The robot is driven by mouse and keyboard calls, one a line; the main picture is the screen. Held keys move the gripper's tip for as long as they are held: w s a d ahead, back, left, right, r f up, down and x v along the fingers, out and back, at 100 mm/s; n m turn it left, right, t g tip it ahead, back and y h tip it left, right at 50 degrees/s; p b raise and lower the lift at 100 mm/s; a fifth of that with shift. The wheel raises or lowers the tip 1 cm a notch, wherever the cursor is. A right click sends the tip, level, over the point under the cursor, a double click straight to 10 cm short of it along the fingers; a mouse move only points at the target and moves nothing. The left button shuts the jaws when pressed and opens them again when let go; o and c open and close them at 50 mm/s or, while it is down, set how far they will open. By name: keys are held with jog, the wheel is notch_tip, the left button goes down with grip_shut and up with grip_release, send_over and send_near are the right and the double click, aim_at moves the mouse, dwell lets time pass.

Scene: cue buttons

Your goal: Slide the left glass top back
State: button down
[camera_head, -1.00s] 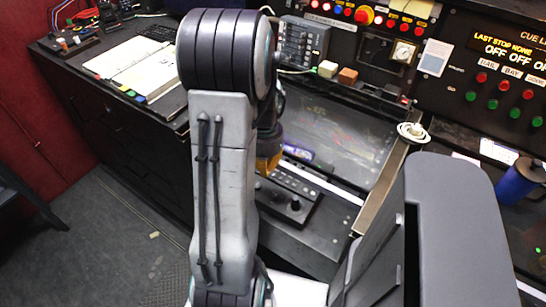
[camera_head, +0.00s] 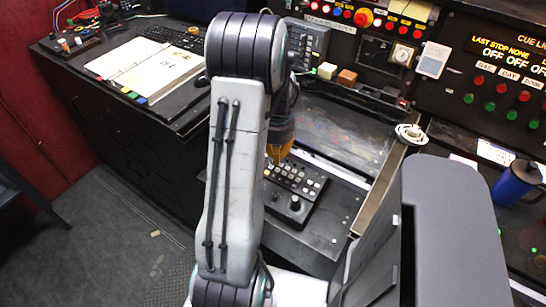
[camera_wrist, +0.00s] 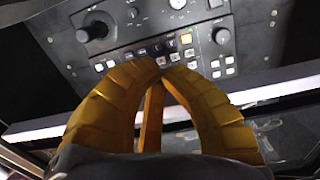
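The left glass top (camera_head: 345,135) is a dark, see-through, sloping panel with a bright white front edge, behind the black button panel (camera_head: 297,183). The white edge also shows in the wrist view (camera_wrist: 275,88), running across behind my fingers. My gripper (camera_head: 279,155) has yellow fingers and hangs over the back of the button panel, close to the glass top's front edge. In the wrist view the fingers (camera_wrist: 160,66) come together at their tips, with nothing seen between them. Whether they touch the glass edge is hard to tell. My arm hides the left part of the glass.
A white coiled cable (camera_head: 411,134) lies on the divider right of the glass. Two small blocks, cream (camera_head: 327,70) and brown (camera_head: 347,77), stand behind it. A blue mug (camera_head: 514,184) stands at the far right. An open binder (camera_head: 150,70) lies on the left desk.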

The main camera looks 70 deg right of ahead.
aim_at(314, 113)
jog(key=shift+s+d+p, duration=0.3)
jog(key=shift+d, duration=0.55)
jog(key=shift+s+d+p, duration=0.25)
jog(key=shift+d, duration=0.55)
jog(key=shift+s+d+p, duration=0.45)
jog(key=shift+d+p, duration=0.25)
jog(key=shift+d, duration=0.75)
jog(key=shift+s+d+p, duration=0.45)
jog(key=shift+d+p, duration=0.2)
jog(key=shift+d, duration=0.75)
jog(key=shift+s+d+p, duration=0.45)
jog(key=shift+d+p, duration=0.25)
jog(key=shift+d, duration=0.75)
jog(key=shift+s+d+p, duration=0.45)
jog(key=shift+d+p, duration=0.35)
jog(key=shift+d, duration=0.6)
jog(key=shift+s+d+p, duration=0.45)
jog(key=shift+d+p, duration=0.35)
jog(key=shift+d, duration=0.65)
jog(key=shift+s+d+p, duration=0.45)
jog(key=shift+d+p, duration=0.35)
jog(key=shift+d, duration=0.8)
